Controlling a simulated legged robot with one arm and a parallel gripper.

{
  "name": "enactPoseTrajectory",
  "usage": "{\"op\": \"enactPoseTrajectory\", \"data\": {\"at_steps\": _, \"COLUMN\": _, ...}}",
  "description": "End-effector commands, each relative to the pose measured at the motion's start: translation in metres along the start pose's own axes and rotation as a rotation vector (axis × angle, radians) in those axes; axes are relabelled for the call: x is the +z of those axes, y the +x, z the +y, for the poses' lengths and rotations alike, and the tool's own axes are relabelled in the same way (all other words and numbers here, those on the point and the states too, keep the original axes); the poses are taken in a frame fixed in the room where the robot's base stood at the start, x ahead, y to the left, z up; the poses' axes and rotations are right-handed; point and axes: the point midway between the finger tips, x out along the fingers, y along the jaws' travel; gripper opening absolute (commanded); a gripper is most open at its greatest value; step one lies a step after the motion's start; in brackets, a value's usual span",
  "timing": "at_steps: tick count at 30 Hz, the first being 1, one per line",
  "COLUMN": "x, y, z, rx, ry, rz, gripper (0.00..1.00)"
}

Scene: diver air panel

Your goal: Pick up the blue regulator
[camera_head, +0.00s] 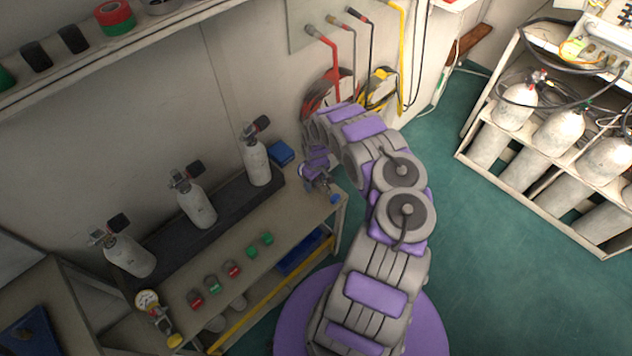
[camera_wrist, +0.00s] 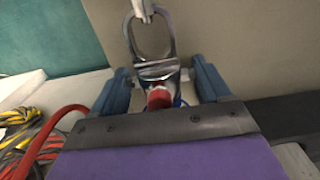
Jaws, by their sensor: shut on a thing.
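The blue regulator (camera_head: 320,184) is at the right end of the workbench in the head view, partly hidden by my gripper (camera_head: 316,163). Its metal body and a small blue end show below the fingers. In the wrist view, its metal yoke (camera_wrist: 152,45) stands between the two blue fingers of my gripper (camera_wrist: 160,72), with a red part and a trace of blue near the palm. My gripper is shut on it. I cannot tell whether the regulator still touches the bench.
White cylinders (camera_head: 198,206) stand in a dark rack along the bench (camera_head: 180,285). A blue box (camera_head: 281,153) lies close behind my gripper. Coloured hoses (camera_head: 334,70) hang on the wall. A cylinder rack (camera_head: 477,140) stands at right, with green floor (camera_head: 480,260) clear before it.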

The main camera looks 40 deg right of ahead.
Motion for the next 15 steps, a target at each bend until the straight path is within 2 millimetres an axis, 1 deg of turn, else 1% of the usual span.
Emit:
{"op": "enactPoseTrajectory", "data": {"at_steps": 1, "x": -0.001, "y": -0.011, "z": 0.001, "rx": 0.004, "ry": -0.001, "rz": 0.001, "gripper": 0.19}}
{"op": "enactPoseTrajectory", "data": {"at_steps": 4, "x": -0.001, "y": -0.030, "z": 0.002, "rx": 0.007, "ry": -0.001, "rz": 0.002, "gripper": 0.19}}
{"op": "enactPoseTrajectory", "data": {"at_steps": 8, "x": 0.019, "y": -0.029, "z": -0.013, "rx": 0.000, "ry": -0.001, "rz": -0.006, "gripper": 0.19}}
{"op": "enactPoseTrajectory", "data": {"at_steps": 13, "x": 0.049, "y": -0.035, "z": -0.032, "rx": 0.004, "ry": 0.001, "rz": -0.005, "gripper": 0.19}}
{"op": "enactPoseTrajectory", "data": {"at_steps": 15, "x": 0.061, "y": -0.037, "z": -0.044, "rx": -0.001, "ry": -0.002, "rz": -0.005, "gripper": 0.19}}
